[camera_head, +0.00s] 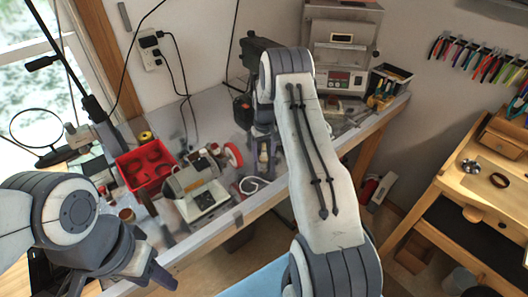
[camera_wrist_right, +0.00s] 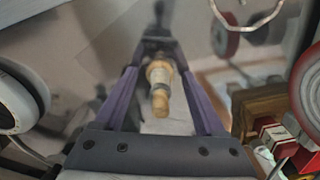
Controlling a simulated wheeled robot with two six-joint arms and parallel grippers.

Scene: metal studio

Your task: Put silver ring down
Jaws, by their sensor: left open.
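I cannot make out a silver ring for sure in either view. My right gripper (camera_head: 265,165) points down over the back bench in the head view. In the right wrist view its two purple fingers (camera_wrist_right: 159,45) run up the picture, with a wooden and brass-coloured piece (camera_wrist_right: 160,85) showing between them. Whether they grip it or anything small at the tips is unclear. My left gripper (camera_head: 160,276) is open at the lower left of the head view, in front of the bench edge, with nothing visible in it.
The bench (camera_head: 225,222) carries a red bin (camera_head: 145,166), a grey-white machine (camera_head: 196,187), a red spool (camera_head: 233,155) and a pale loop (camera_head: 250,185). A kiln-like unit (camera_head: 341,45) stands at the back. A wooden workbench (camera_head: 470,195) is at right.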

